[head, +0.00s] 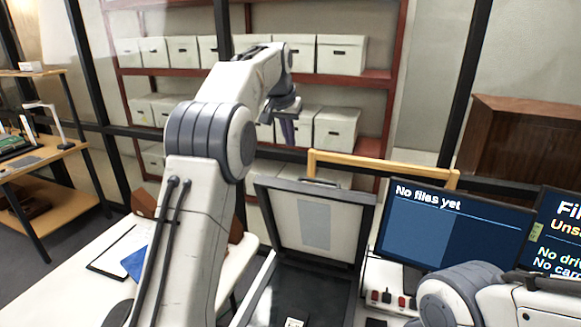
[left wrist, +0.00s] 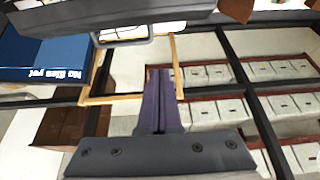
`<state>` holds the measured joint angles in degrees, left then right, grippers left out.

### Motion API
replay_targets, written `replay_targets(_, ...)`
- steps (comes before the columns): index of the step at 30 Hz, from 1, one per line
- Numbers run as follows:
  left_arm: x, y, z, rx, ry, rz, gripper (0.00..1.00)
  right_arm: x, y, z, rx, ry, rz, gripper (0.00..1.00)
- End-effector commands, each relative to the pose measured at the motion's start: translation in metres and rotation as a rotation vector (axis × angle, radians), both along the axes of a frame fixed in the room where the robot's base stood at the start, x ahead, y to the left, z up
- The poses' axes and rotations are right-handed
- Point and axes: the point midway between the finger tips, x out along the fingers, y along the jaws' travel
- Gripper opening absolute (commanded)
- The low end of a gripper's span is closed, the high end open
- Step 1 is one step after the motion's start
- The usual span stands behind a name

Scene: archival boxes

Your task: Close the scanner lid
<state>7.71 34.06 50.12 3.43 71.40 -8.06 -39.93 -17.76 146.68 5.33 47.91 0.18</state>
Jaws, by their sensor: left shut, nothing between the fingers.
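The scanner lid (head: 345,232) stands raised in the head view, its white inner face with a grey patch towards me. A dark handle (head: 320,182) sits on its top edge. The dark scanner bed (head: 335,300) lies open below, partly hidden by my left arm. My left gripper (head: 290,140) is shut and empty, above the lid's top edge and apart from it in the picture. In the left wrist view its fingers (left wrist: 160,101) are together, and the dark lid edge (left wrist: 200,12) with its handle (left wrist: 124,41) shows at the top. My right gripper is out of view.
A monitor (head: 450,232) stands right of the lid, with another screen (head: 560,245) beyond. A wooden frame (head: 383,167) rises behind the lid. Shelves of white boxes (head: 340,55) fill the back. A clipboard (head: 118,252) and blue folder (head: 134,263) lie on the table at left.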

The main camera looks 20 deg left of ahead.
Motion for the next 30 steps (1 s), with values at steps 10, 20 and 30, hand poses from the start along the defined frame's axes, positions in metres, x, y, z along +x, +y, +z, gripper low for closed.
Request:
replay_targets(10, 0.022, 0.003, -0.044, 0.001, 0.002, 0.004, 0.00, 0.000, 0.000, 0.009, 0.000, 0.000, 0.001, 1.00)
replay_targets(20, 0.034, 0.003, -0.095, 0.001, -0.003, 0.004, 0.00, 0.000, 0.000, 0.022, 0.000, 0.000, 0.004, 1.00)
replay_targets(30, 0.014, 0.003, -0.111, 0.001, -0.004, 0.004, 0.00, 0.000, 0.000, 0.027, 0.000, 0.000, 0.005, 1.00)
